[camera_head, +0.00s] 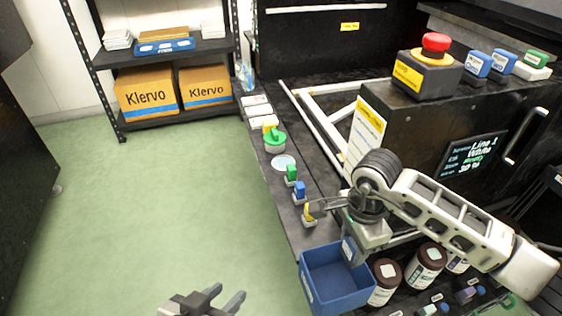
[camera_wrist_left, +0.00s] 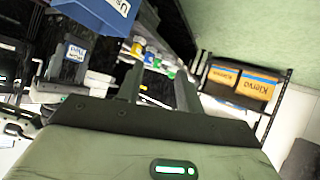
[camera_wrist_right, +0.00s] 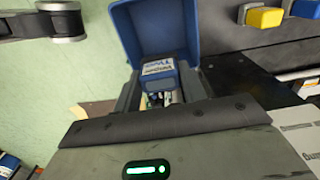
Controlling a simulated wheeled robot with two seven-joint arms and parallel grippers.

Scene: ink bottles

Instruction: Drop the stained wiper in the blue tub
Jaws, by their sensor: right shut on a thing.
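The blue tub (camera_head: 312,284) is open-topped, below my right gripper in the head view. It also shows behind the fingers in the right wrist view (camera_wrist_right: 130,22) and at the top of the left wrist view (camera_wrist_left: 84,12). My right gripper (camera_head: 352,240) is shut on a small blue piece with a white label (camera_wrist_right: 157,68), held near the tub's rim; it also shows in the left wrist view (camera_wrist_left: 73,56). I cannot read the label or see a stain on this piece. My left gripper (camera_head: 226,303) is open and empty over the green floor.
Small green (camera_head: 291,173), blue (camera_head: 300,189) and yellow (camera_head: 308,211) pieces stand along the black ledge. Brown jars (camera_head: 387,277) stand right of the tub. A red-topped stop button (camera_head: 435,42) sits on the machine. The floor at left is clear.

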